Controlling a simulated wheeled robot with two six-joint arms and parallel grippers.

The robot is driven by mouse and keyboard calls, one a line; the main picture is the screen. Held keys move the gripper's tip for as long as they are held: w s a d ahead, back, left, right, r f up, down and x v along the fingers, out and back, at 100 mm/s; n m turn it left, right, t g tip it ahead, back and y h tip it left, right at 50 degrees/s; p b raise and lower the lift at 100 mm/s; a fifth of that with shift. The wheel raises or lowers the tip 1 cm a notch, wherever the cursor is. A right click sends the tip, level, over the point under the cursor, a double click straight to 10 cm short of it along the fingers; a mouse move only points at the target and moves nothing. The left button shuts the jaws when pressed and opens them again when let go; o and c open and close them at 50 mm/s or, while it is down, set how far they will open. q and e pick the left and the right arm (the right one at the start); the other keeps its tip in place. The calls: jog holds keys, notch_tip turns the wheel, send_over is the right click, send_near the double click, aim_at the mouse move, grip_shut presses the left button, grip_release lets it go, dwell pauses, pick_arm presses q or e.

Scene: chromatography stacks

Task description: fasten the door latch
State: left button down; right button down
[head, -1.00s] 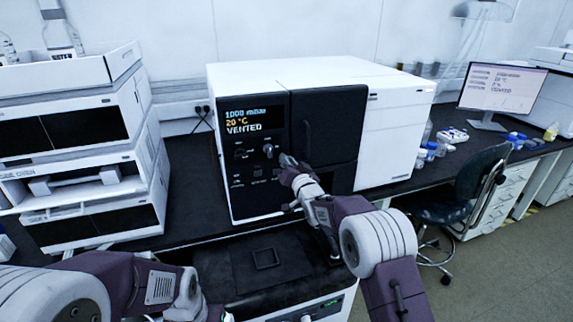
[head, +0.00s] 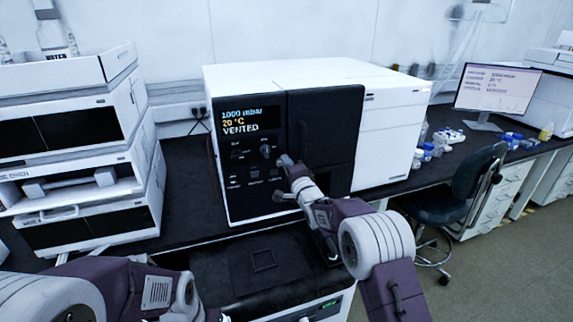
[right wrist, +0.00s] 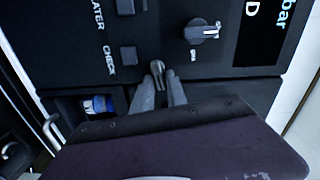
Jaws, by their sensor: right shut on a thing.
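The dark oven door (head: 322,135) stands on the front of the white instrument, right of the control panel, and looks shut or nearly so in the head view. My right gripper (head: 283,162) is at the panel's right side, beside the door. In the right wrist view, my right gripper (right wrist: 159,80) is shut on a small grey latch lever (right wrist: 158,67), held between its fingertips. Most of the lever is hidden by the fingers. The left arm enters at the bottom left of the head view, but its gripper is out of frame.
A knob (right wrist: 202,30) and a CHECK button (right wrist: 128,57) lie close to the fingers. A blue and white item (right wrist: 98,104) shows in a dark recess. A white stacked instrument (head: 75,150) stands left. A monitor (head: 497,88) and chair (head: 475,190) are right.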

jog(key=shift+f+m, duration=0.3)
jog(key=shift+m, duration=0.5)
jog(key=c, duration=1.5)
grip_release()
jog(key=shift+r, duration=0.1)
jog(key=v, duration=0.9)
jog(key=shift+b, duration=0.4)
